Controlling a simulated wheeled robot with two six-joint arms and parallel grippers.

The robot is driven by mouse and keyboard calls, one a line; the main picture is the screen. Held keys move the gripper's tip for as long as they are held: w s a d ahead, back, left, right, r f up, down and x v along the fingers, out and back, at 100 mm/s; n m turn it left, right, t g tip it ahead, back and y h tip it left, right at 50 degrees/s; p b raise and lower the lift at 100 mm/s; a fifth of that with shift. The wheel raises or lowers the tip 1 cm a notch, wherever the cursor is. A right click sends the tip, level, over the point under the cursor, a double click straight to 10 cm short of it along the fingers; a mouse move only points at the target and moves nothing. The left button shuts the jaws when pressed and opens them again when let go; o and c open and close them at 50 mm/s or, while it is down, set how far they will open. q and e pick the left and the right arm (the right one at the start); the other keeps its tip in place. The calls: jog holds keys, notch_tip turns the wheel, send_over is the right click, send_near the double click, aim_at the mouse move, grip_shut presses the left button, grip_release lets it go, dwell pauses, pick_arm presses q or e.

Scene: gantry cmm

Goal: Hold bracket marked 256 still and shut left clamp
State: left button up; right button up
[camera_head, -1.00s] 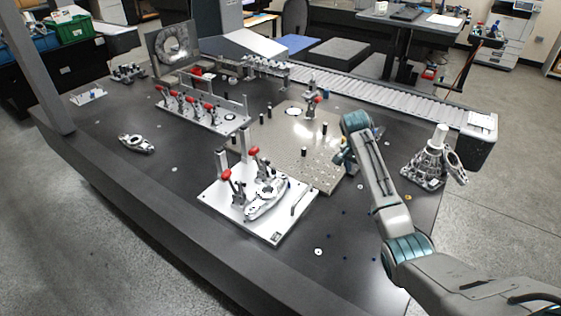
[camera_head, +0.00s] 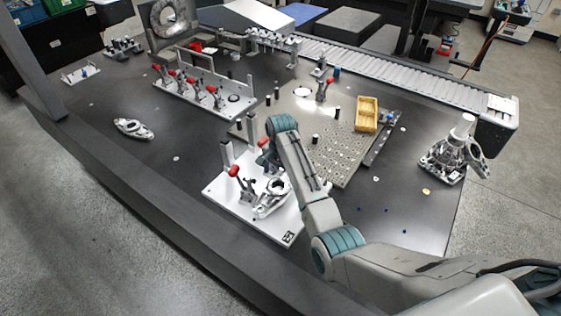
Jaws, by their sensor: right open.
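A grey metal bracket (camera_head: 272,196) lies on the white fixture plate (camera_head: 285,229), partly hidden behind my right arm. No number can be read on it. The left clamp (camera_head: 246,189), with a red handle (camera_head: 234,171) standing up, is at the bracket's left end. My right gripper (camera_head: 268,160) is over the back of the fixture, above the bracket and right of the left clamp. It is open; its fingers are largely hidden by its own wrist. My left gripper is out of view.
A similar loose bracket (camera_head: 133,128) lies on the dark table at left. A fixture with several red clamps (camera_head: 200,98) stands behind. A perforated plate (camera_head: 345,154) with posts and a yellow bin (camera_head: 367,115) is at right. A metal part (camera_head: 452,152) stands far right.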

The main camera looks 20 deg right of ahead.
aim_at(281, 186)
jog(key=shift+f, duration=2.5)
